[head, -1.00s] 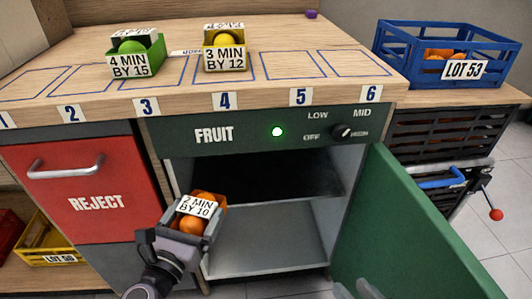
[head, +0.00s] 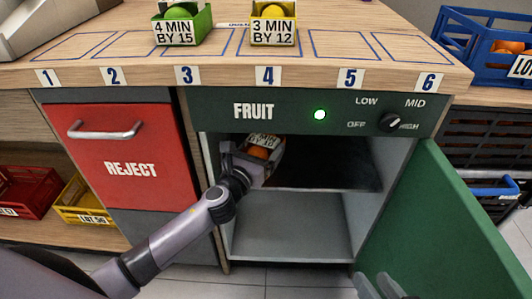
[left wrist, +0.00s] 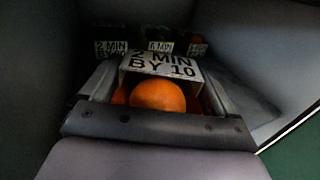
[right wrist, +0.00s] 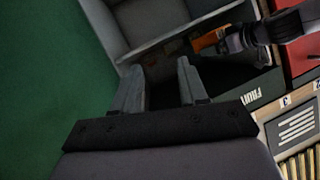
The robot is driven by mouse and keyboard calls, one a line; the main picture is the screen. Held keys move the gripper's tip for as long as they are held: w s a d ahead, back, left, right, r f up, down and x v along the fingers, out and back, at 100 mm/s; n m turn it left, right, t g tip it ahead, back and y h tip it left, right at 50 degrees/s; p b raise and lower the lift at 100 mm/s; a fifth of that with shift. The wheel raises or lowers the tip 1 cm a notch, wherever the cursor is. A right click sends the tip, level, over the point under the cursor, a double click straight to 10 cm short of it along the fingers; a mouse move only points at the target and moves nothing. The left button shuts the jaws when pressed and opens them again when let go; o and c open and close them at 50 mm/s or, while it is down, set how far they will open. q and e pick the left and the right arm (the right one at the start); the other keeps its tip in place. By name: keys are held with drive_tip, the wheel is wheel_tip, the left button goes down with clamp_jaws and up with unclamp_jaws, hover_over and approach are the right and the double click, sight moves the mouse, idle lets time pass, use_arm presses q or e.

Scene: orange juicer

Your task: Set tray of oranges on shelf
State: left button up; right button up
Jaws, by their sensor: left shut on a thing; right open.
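The tray of oranges (head: 262,149), labelled 2 MIN BY 10, is inside the upper left of the FRUIT cabinet opening. My left gripper (head: 250,163) is shut on it. The left wrist view shows an orange (left wrist: 158,96) in the tray and its label (left wrist: 162,66) between the fingers. The dark upper shelf (head: 335,176) is beside and below the tray; I cannot tell whether they touch. My right gripper (right wrist: 160,80) is open and empty in front of the cabinet, near the open green door (head: 440,225).
Several labelled items (left wrist: 160,46) stand deeper in the cabinet. The lower compartment floor (head: 290,225) is bare. A green lime tray (head: 181,25) and a yellow lemon tray (head: 272,24) stand on the counter. The red REJECT front (head: 130,150) is left of the opening.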

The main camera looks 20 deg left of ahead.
sight(266, 140)
use_arm(q)
drive_tip(key=shift+w+d, duration=0.2)
drive_tip(key=shift+w, duration=1.05)
drive_tip(key=shift+w+b, duration=0.25)
drive_tip(key=shift+b, duration=0.05)
drive_tip(key=shift+f, duration=0.1)
wheel_tip(266, 140, down, 3)
drive_tip(key=shift+r+b, duration=0.15)
drive_tip(key=shift+b, duration=1.1)
drive_tip(key=shift+f+b, duration=0.3)
use_arm(e)
drive_tip(key=shift+d+f+n+t, duration=0.1)
drive_tip(key=shift+d+n+t, duration=0.15)
drive_tip(key=shift+t, duration=0.25)
